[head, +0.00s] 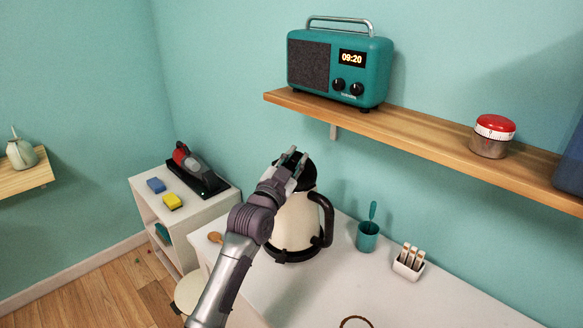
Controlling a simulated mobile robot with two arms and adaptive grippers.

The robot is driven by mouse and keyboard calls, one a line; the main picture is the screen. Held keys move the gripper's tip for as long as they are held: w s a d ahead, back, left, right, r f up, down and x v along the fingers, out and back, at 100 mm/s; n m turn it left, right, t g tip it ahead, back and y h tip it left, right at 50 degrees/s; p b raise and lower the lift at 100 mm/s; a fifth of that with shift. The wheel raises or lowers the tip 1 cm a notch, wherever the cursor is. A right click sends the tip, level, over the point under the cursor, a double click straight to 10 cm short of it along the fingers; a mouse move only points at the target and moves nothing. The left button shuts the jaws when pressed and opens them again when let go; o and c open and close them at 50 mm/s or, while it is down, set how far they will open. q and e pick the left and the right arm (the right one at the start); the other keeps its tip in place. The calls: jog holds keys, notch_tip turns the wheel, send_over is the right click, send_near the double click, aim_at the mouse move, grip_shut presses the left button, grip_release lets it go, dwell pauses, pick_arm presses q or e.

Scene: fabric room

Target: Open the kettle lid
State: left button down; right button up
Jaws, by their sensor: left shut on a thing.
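The kettle (294,225) stands upright on the white counter. It has a cream body, a black base and a black handle on its right side. Its black lid (307,174) shows at the top, partly hidden behind my left gripper. My left gripper (291,158) reaches in from the lower left and is shut on the lid at the kettle's top. I cannot tell how far the lid is raised. My right gripper is not in view.
The white counter (300,293) also holds a teal cup (367,237) and a small white rack (409,262) right of the kettle. Above, a wooden shelf (420,136) carries a teal radio (340,65) and a red-topped timer (492,136). Free counter lies in front.

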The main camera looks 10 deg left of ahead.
pick_arm(q)
jog(key=m, duration=0.1)
jog(key=d+r+m+h, duration=0.1)
jog(key=m, duration=0.1)
jog(key=s+m+h+b, duration=0.1)
jog(key=shift+s+d+r+m+t, duration=0.1)
jog(key=shift+d+r+m+t, duration=0.05)
jog(key=shift+d+m+t, duration=0.2)
jog(key=shift+s+d+r+m+h+b, duration=0.2)
jog(key=shift+d+m+h, duration=0.25)
jog(key=shift+m, duration=0.5)
jog(key=shift+s+d+r+m+h+b, duration=0.15)
jog(key=shift+s+d+m+h, duration=0.3)
jog(key=shift+m, duration=0.5)
jog(key=shift+s+d+r+m+h+b, duration=0.1)
jog(key=shift+s+d+m+h+b, duration=0.15)
jog(key=shift+m+h, duration=0.55)
jog(key=shift+w+d+m, duration=0.1)
jog(key=shift+m, duration=0.15)
jog(key=c, duration=1)
grip_release()
jog(key=shift+c, duration=0.2)
jog(key=shift+f, duration=0.1)
jog(key=shift+s+f, duration=0.15)
jog(key=shift+s, duration=0.15)
jog(key=v, duration=1.1)
jog(key=shift+s, duration=0.2)
